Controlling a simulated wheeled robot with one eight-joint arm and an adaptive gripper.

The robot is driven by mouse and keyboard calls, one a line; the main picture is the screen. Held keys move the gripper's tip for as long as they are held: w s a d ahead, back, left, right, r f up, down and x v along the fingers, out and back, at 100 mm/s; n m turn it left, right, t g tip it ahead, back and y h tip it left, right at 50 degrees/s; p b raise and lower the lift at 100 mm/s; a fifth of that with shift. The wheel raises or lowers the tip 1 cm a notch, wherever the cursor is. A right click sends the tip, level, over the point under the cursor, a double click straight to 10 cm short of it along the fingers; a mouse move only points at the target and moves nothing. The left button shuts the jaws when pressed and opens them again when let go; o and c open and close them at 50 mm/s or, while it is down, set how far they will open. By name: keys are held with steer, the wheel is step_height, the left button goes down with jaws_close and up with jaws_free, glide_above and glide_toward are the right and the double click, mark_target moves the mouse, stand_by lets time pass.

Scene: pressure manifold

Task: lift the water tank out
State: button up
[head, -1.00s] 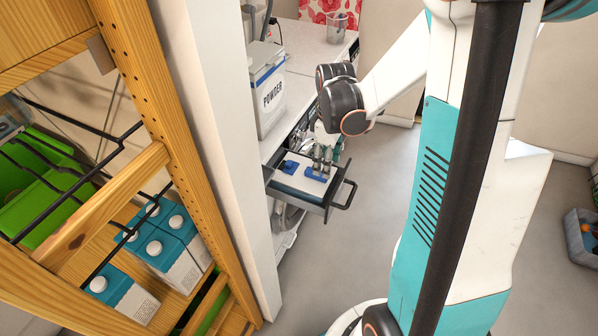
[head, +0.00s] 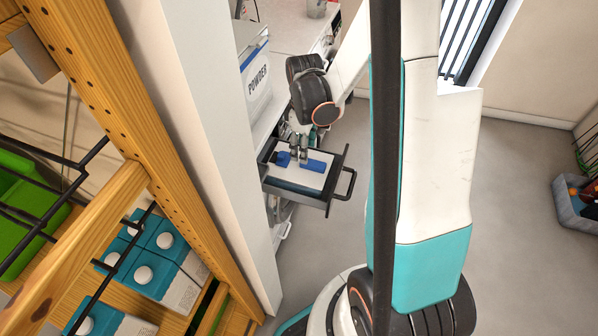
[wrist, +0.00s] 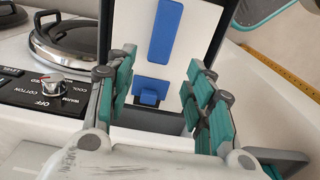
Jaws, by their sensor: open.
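The water tank (head: 306,174) has a white top with blue parts and sits in a pulled-out dark drawer (head: 318,201) with a bar handle. The wrist view shows its white top (wrist: 188,50), with a long blue strip (wrist: 165,30) and a smaller blue tab (wrist: 151,87). My gripper (head: 299,155) points down over the tank, close to the blue parts. In the wrist view my gripper (wrist: 162,90) is open, with the blue tab seen between its two fingers. Whether the fingers touch the tank cannot be told.
A wooden rack (head: 150,120) with blue-white cartons (head: 155,255) and a pale wall edge stand left of the drawer. A powder box (head: 256,85) stands on the counter behind. A control panel with a dial (wrist: 55,82) is at left in the wrist view.

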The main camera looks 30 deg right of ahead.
mark_target(299, 167)
steer(key=shift+w+f+b, duration=0.15)
steer(key=shift+f+b, duration=0.6)
steer(key=shift+f, duration=0.8)
steer(key=shift+w+f+b, duration=0.1)
steer(key=shift+f+b, duration=0.65)
steer(key=shift+f, duration=0.75)
steer(key=shift+r, duration=0.1)
jaws_close()
